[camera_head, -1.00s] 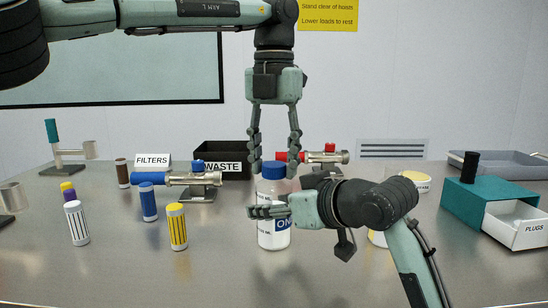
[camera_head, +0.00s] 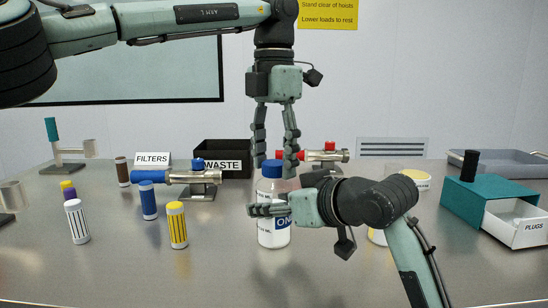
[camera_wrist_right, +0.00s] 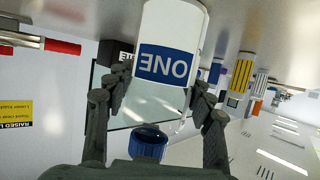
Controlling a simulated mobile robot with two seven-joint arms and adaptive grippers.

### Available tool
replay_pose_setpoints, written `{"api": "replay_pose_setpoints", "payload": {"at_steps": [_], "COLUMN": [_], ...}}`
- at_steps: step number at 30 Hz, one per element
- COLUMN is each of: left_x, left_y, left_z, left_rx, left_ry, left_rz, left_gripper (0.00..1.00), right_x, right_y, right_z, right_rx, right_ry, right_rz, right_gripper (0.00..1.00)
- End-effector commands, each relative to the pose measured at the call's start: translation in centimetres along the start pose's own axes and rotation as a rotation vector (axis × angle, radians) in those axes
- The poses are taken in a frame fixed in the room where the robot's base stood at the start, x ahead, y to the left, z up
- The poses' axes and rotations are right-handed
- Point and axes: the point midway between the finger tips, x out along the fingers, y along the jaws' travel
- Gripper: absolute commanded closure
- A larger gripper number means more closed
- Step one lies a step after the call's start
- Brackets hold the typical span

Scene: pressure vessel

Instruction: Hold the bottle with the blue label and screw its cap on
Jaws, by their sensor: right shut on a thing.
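The bottle (camera_head: 268,236) stands upright on the table, white below with a blue label and a clear upper part. Its blue cap (camera_head: 272,168) sits at the top. In the right wrist view the label (camera_wrist_right: 167,64) appears upside down, with the cap (camera_wrist_right: 148,143) below it. My right gripper (camera_head: 262,210) reaches in from the right and is shut on the bottle below the cap; its fingers flank the bottle in its wrist view. My left gripper (camera_head: 275,163) points down from above, fingers apart on either side of the cap; contact is not clear.
Blue (camera_head: 149,200), white (camera_head: 76,221) and yellow (camera_head: 177,225) cylinders stand to the left. Behind are a blue-handled metal fixture (camera_head: 185,179), a black waste bin (camera_head: 212,146) and a red fixture (camera_head: 328,156). A teal box (camera_head: 474,202) with a plugs drawer stands right.

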Motion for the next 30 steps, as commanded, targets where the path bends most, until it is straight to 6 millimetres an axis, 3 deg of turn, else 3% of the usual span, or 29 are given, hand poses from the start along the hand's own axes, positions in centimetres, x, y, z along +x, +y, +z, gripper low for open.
{"api": "replay_pose_setpoints", "payload": {"at_steps": [8, 19, 30], "left_x": [-0.1, -4.2, -4.6], "left_y": [0.0, 0.0, 0.0], "left_z": [0.0, 0.1, 0.0], "left_rx": [-0.001, -0.003, -0.013], "left_ry": [0.000, -0.001, 0.000], "left_rz": [0.000, 0.001, 0.001], "left_gripper": [0.43, 0.43, 0.47], "right_x": [0.0, 0.0, 0.0], "right_y": [0.0, 0.0, 0.0], "right_z": [0.0, 0.0, 0.0], "right_rx": [0.000, 0.000, 0.000], "right_ry": [-0.001, -0.001, 0.000], "right_rz": [0.000, 0.000, 0.000], "right_gripper": [1.00, 1.00, 1.00]}}
